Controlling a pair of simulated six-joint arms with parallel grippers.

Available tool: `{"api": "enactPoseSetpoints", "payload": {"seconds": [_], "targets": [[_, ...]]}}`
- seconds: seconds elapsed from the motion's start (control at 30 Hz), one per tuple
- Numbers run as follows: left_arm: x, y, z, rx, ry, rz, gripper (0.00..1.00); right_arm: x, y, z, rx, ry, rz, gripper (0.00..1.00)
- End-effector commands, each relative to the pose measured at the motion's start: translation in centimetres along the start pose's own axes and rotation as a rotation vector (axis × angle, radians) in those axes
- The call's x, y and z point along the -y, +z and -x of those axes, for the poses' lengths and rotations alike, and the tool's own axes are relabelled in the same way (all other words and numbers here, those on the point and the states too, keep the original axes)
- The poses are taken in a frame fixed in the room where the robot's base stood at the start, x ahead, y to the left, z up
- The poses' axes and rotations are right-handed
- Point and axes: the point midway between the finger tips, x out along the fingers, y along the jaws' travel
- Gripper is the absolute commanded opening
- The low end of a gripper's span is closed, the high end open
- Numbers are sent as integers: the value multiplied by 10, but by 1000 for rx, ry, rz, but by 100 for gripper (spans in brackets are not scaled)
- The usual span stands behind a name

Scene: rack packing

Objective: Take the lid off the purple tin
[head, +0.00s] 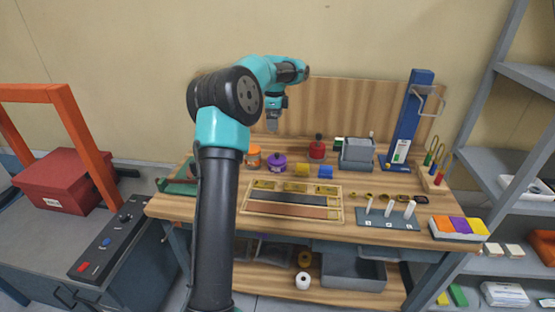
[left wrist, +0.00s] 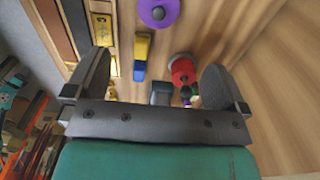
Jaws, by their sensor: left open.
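The purple tin (head: 277,164) stands on the wooden bench between an orange tin and a yellow block. A dark knob shows on its top, so its lid appears to be on. In the left wrist view the purple tin (left wrist: 158,12) is seen from above at the top edge, partly cut off. My left gripper (head: 272,127) points down above and behind the tin, apart from it. In the left wrist view its two fingers (left wrist: 157,80) are wide apart with nothing held between them. My right gripper is not in view.
A red tin (head: 317,149) and an orange tin (head: 254,156) stand near the purple one. Yellow (head: 302,170) and blue (head: 326,172) blocks lie to its right. A wooden tray (head: 341,217) is in front. A grey box (head: 357,154) and blue stand (head: 411,115) are further right.

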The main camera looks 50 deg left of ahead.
Motion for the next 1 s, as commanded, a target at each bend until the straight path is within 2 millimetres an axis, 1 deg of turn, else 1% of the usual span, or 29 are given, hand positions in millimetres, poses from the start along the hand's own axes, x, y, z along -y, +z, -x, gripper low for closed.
{"api": "enactPoseSetpoints", "payload": {"seconds": [0.4,0.6,0.73,1.0], "targets": [[-1,0,-70,2,4,1,100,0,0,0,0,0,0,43],[-1,0,-101,1,3,0,100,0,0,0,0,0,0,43],[0,0,-110,1,1,1,100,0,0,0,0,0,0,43],[0,0,-111,0,0,1,100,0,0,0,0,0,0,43]]}}
